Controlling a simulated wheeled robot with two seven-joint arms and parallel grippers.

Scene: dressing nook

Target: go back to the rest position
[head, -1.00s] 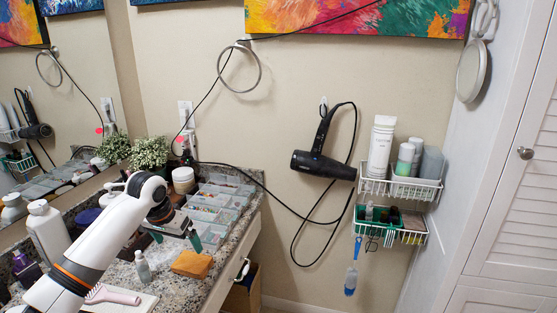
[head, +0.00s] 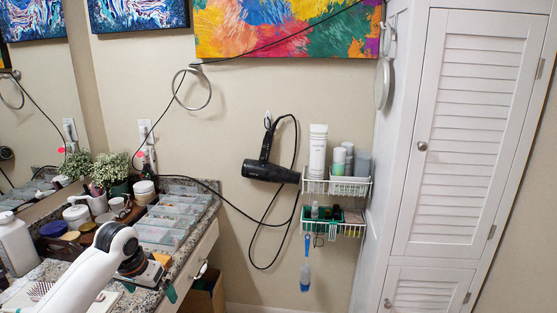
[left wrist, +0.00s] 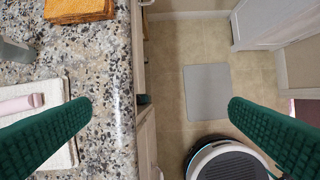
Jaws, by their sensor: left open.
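My left gripper (head: 150,285) is in the lower left of the head view, over the front edge of the granite counter (head: 205,222). In the left wrist view its two green fingers are wide apart with nothing between them (left wrist: 160,105). The left finger is over the counter and the right one over the floor. An orange cloth (left wrist: 80,10) and a pink-handled item (left wrist: 20,104) on a white towel (left wrist: 66,150) lie on the counter, apart from the fingers. My right gripper is in neither view.
Clear-lidded trays (head: 165,225), a potted plant (head: 110,168) and bottles crowd the counter. A hair dryer (head: 265,172) and wire baskets (head: 335,187) hang on the wall. A white louvred cabinet (head: 470,140) stands right. A grey mat (left wrist: 208,92) lies on the floor.

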